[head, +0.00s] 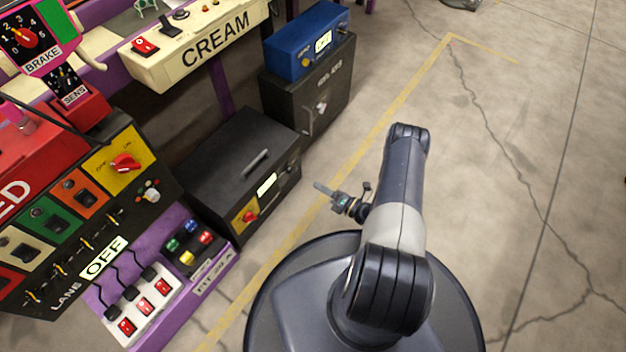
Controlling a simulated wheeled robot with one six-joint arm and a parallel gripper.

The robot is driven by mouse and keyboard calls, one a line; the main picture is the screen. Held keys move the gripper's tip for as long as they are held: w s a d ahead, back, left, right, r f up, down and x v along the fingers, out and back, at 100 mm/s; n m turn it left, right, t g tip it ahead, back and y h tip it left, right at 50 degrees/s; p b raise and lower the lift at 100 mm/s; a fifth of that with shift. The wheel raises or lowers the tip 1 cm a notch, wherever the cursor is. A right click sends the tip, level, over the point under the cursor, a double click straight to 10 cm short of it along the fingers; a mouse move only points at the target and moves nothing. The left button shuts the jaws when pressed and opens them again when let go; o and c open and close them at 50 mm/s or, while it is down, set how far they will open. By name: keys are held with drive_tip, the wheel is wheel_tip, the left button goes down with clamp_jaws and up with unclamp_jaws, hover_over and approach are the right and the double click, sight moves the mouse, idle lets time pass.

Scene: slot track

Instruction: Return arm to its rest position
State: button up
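My arm rises from my round base in the head view, its upper link leaning away toward the top of the picture. My gripper (322,188) shows to the left of the arm, pointing left over the floor near the yellow line. It is small and seen from the side, so I cannot tell whether it is open or shut. I see nothing held in it. The black box with a handle (240,165) is to its left, apart from it. Part of the forearm is hidden behind the upper link.
Control panels with switches (85,225) stand at the left. A purple switch board (165,275) lies low in front. A cream panel (200,45) and a blue box (306,40) on a dark cabinet (310,90) are behind. The concrete floor (530,150) at the right is clear.

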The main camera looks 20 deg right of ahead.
drive_tip(key=shift+s+d, duration=0.35)
drive_tip(key=shift+s, duration=0.2)
drive_tip(key=b+x, duration=0.3)
drive_tip(key=x, duration=0.8)
drive_tip(key=shift+d, duration=0.1)
